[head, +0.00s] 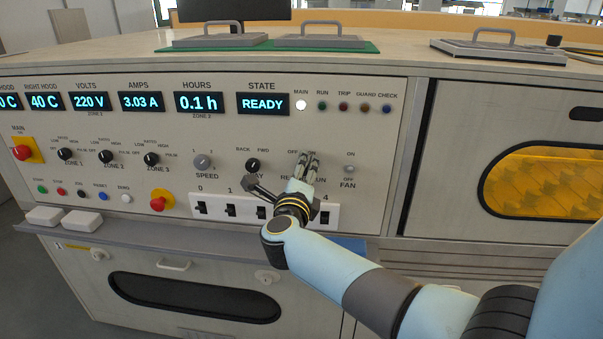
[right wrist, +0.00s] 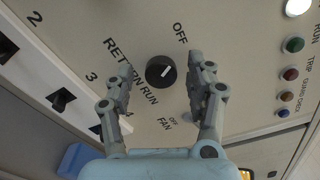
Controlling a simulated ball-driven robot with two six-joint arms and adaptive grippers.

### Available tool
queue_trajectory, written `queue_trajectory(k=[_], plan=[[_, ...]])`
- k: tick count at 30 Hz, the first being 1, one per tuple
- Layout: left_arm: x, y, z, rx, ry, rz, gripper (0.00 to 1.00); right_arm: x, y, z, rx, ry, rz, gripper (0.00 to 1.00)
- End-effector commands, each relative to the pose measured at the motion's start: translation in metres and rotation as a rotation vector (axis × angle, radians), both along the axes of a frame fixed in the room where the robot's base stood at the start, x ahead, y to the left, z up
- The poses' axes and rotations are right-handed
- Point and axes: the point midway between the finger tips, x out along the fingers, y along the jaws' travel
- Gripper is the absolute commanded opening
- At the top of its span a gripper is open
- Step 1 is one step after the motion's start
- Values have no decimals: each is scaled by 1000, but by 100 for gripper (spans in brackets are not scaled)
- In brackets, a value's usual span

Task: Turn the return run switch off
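The return run switch is a round black knob (right wrist: 160,71) on the pale panel in the right wrist view. The ON label is not visible there. My right gripper (head: 309,158) is open at the panel. In the right wrist view its fingers (right wrist: 159,68) stand apart on both sides of the knob, with visible gaps. My left gripper is not in view.
The speed knob (head: 203,162) and another black selector (head: 253,166) lie left of my right gripper. A white strip of numbered black switches (head: 215,208) runs below. The fan switch (head: 349,168) is just right. A red button (head: 158,203) protrudes at lower left.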

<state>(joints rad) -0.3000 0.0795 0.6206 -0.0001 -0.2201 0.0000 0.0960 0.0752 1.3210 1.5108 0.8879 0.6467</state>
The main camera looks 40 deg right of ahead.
Motion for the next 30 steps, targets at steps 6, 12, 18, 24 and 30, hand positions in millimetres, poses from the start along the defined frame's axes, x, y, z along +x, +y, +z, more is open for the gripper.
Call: queue_trajectory(k=[6, 12, 18, 24, 30], plan=[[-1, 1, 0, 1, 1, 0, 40, -1, 0, 0, 0, 0, -1, 55], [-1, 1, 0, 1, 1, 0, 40, -16, 19, -1, 5, 0, -1, 55], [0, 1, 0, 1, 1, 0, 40, -44, 55, -1, 5, 1, 0, 55], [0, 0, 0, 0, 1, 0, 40, -66, 83, -1, 4, 1, -1, 55], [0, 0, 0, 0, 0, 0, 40, -75, 93, 0, 0, 0, 0, 55]])
